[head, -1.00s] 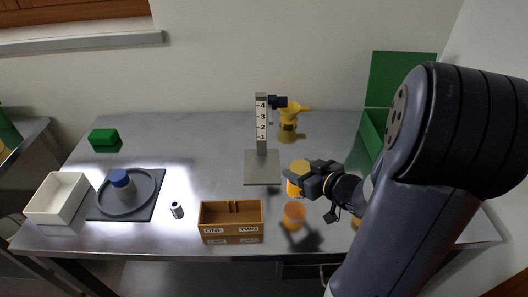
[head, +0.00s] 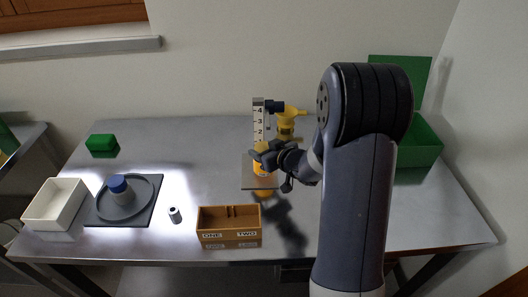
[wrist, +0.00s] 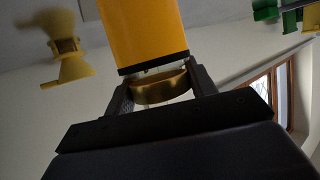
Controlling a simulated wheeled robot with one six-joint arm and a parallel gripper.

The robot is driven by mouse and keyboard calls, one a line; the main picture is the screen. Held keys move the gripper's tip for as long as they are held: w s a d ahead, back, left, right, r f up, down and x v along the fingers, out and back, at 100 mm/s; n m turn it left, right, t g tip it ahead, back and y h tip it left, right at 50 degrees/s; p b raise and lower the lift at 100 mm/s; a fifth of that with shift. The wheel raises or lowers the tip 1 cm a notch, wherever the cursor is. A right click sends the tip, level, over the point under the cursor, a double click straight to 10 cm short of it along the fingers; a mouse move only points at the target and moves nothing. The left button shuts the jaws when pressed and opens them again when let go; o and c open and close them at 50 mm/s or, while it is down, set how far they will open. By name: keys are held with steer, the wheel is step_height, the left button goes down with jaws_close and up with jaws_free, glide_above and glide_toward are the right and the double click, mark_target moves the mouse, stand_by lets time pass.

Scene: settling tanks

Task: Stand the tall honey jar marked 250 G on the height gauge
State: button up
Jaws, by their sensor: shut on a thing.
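My gripper (head: 264,153) is shut on an orange honey jar (head: 262,168). In the wrist view the jar (wrist: 145,35) has a gold lid (wrist: 160,90) between the two fingers. No 250 G mark can be read on it. The height gauge (head: 258,125) is an upright scale, with numbers up to 4 visible, on a flat grey base plate (head: 249,184). The jar is over the plate, in front of the scale. I cannot tell whether its bottom touches the plate. My fingers cover its upper part in the head view.
A yellow funnel-like thing (head: 287,123) stands behind the gauge. A brown box marked ONE and TWO (head: 229,224) is in front. A green box (head: 418,150) is at right.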

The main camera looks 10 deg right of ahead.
steer(key=shift+f, duration=0.35)
steer(key=shift+f, duration=0.25)
steer(key=o, duration=1.3)
steer(key=shift+c, duration=0.2)
steer(key=shift+r, duration=0.1)
steer(key=shift+r, duration=0.15)
steer(key=v, duration=1.2)
steer(key=shift+s, duration=0.1)
